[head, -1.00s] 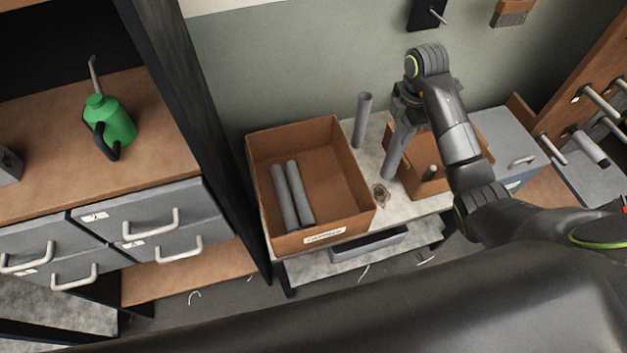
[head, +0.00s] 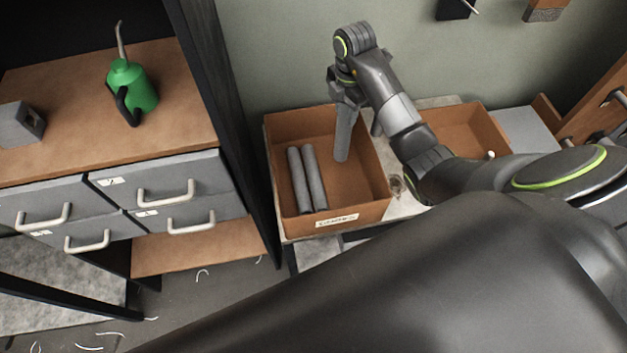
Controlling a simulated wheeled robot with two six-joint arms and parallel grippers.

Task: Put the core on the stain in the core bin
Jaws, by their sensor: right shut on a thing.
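My right gripper (head: 346,92) is shut on the top of a grey core (head: 343,138), a tube that hangs nearly upright. The held core is over the right part of the cardboard core bin (head: 278,222), its lower end in front of the bin's inside. I cannot tell whether it touches the bin floor. Two grey cores (head: 306,178) lie side by side in the left of the bin. The dark stain (head: 396,184) shows on the bench top right of the bin, partly beside my arm, with no core on it. My left gripper is out of view.
A second cardboard box (head: 468,122) stands farther right, partly behind my right arm. A black upright post (head: 222,110) borders the bin's left. A green oil can (head: 138,88) stands on the left cabinet, above grey drawers (head: 165,182).

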